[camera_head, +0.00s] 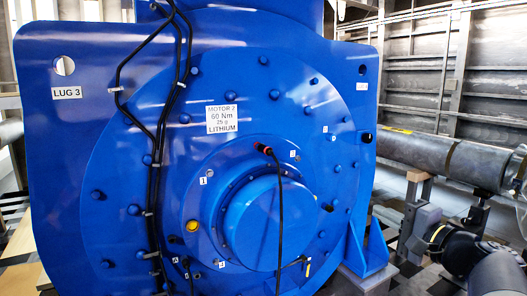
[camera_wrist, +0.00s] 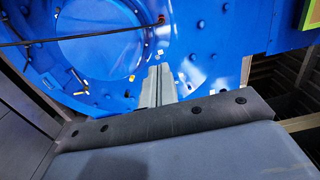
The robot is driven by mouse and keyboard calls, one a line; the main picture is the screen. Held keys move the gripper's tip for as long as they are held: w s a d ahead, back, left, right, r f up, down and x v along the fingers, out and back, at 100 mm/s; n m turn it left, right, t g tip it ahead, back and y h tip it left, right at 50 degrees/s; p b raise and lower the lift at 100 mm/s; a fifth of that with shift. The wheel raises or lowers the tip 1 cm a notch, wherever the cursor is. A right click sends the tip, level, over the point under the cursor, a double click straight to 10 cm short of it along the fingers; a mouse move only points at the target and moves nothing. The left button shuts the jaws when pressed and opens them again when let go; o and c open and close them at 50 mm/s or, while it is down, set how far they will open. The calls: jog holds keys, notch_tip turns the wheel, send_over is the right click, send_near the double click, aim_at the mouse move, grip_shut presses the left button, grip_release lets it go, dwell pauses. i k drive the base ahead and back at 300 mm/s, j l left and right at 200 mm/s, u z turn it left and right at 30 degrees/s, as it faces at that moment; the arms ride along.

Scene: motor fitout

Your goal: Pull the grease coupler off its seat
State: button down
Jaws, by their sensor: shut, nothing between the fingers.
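The grease coupler (camera_head: 264,149), a small red and black fitting, sits on the face of the blue motor just above the round hub cover. A black hose hangs from it, down across the cover. In the wrist view it seems to be the small red and black fitting (camera_wrist: 161,19) at the top, with the hose running left. My gripper (camera_wrist: 159,70) shows in the wrist view as two grey fingers shut together with nothing between them. Their tips appear below the fitting and apart from it. In the head view my arm is at the lower right, clear of the coupler.
The blue motor (camera_head: 110,120) carries many bolts and a label (camera_head: 222,119) reading MOTOR 2, 60 Nm, 25 g, LITHIUM. Black cables (camera_head: 155,180) run down its left side. A yellow-capped fitting (camera_head: 192,226) is left of the hub. A large grey pipe (camera_head: 435,158) lies at right.

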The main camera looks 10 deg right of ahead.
aim_at(261, 147)
jog(key=i+j, duration=0.2)
jog(key=i, duration=0.2)
jog(key=i+j, duration=0.15)
jog(key=i, duration=0.3)
jog(key=i+j, duration=0.2)
jog(key=i, duration=0.2)
jog(key=i+j, duration=0.2)
jog(key=i, duration=0.25)
